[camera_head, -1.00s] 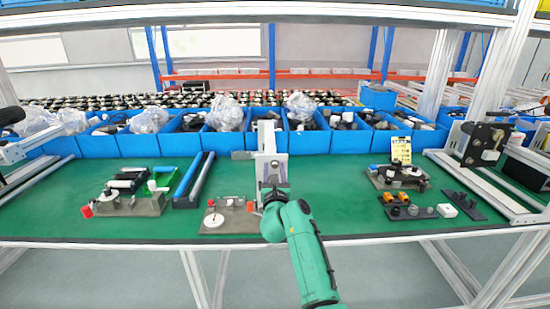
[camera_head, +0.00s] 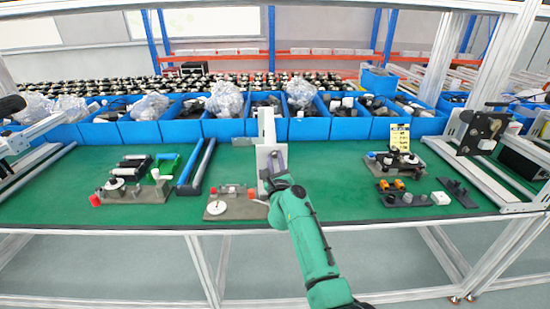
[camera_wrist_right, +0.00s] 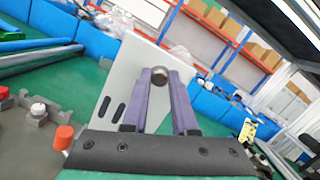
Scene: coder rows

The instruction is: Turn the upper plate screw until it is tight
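A light upright plate (camera_head: 268,157) on a pale post stands near the middle of the green bench. It fills much of the right wrist view (camera_wrist_right: 134,75), tilted there, with two dark slots. A round metal screw (camera_wrist_right: 158,73) sits at its face between the fingertips. My right gripper (camera_head: 273,164) is at the plate. Its purple fingers (camera_wrist_right: 160,76) are close together in the wrist view, one on each side of the screw, and look shut on it. Any other screw is hidden or too small to tell. My left gripper is not in view.
A base with a white disc (camera_head: 217,207) lies left of the plate; another fixture (camera_head: 135,192) with a red knob lies farther left. Fixtures (camera_head: 408,198) lie at the right. Blue bins (camera_head: 225,128) line the back. Green bench (camera_head: 325,185) right of the plate is clear.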

